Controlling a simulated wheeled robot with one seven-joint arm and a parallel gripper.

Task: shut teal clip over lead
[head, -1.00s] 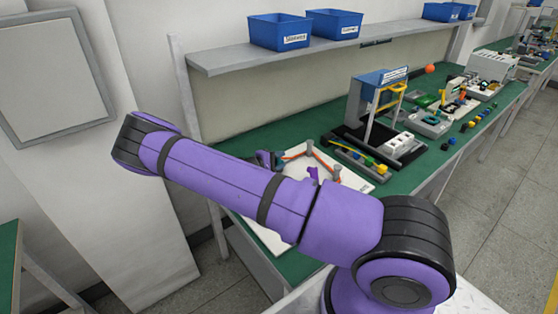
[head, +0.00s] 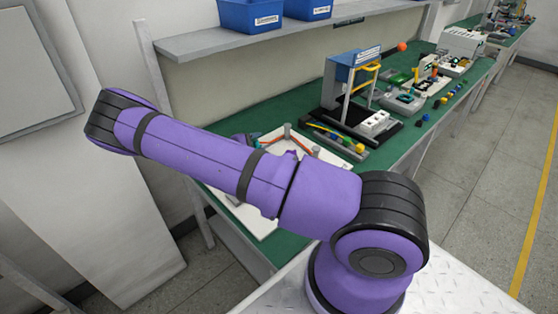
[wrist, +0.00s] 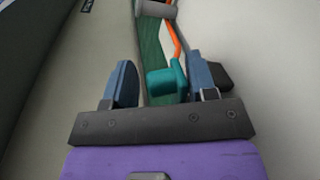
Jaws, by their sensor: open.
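The teal clip (wrist: 166,84) shows in the wrist view between the two blue-grey fingers of my gripper (wrist: 160,84), nearer the right finger. My gripper is open, with a clear gap at the left finger; whether the right finger touches the clip I cannot tell. The orange lead (wrist: 174,40) runs from beyond the clip toward a grey post (wrist: 156,11). Whether the clip is open or closed over the lead I cannot tell. In the head view, the orange lead (head: 274,142) lies over a white board (head: 262,221), partly hidden by my arm.
A shelf (head: 200,46) with blue bins (head: 250,15) runs above the bench's back.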

